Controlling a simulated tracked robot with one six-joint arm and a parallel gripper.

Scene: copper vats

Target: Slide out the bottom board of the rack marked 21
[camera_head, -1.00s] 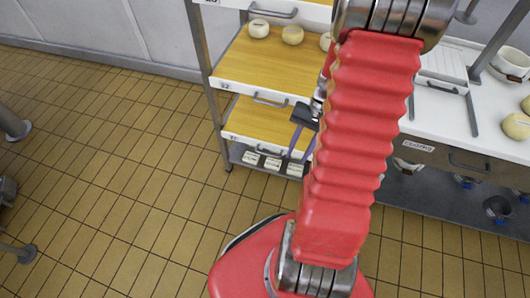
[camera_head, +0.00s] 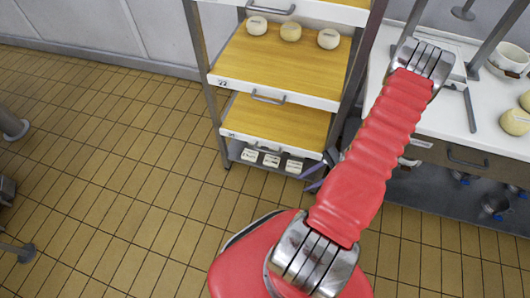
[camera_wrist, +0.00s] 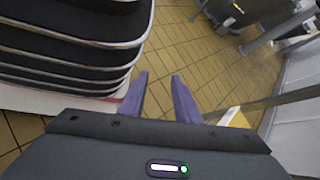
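The rack (camera_head: 202,62) stands at top centre of the head view with wooden boards in white frames. The bottom board (camera_head: 283,122) is empty and level in the rack; its small label (camera_head: 231,134) is too small to read surely. A grey handle (camera_head: 268,148) is on its white front. My gripper (camera_head: 313,178) is beside the rack's lower right corner, mostly hidden by my red arm. In the wrist view its two purple fingers (camera_wrist: 160,97) are apart with only floor between them. A wooden board corner with a white edge (camera_wrist: 236,117) shows right of them.
The board above, marked 22 (camera_head: 275,62), carries three pale round cheeses (camera_head: 291,32). Small white labelled blocks (camera_head: 271,160) sit on the shelf below. A white counter (camera_head: 455,110) stands close on the right. The tiled floor (camera_head: 130,170) in front and left is open.

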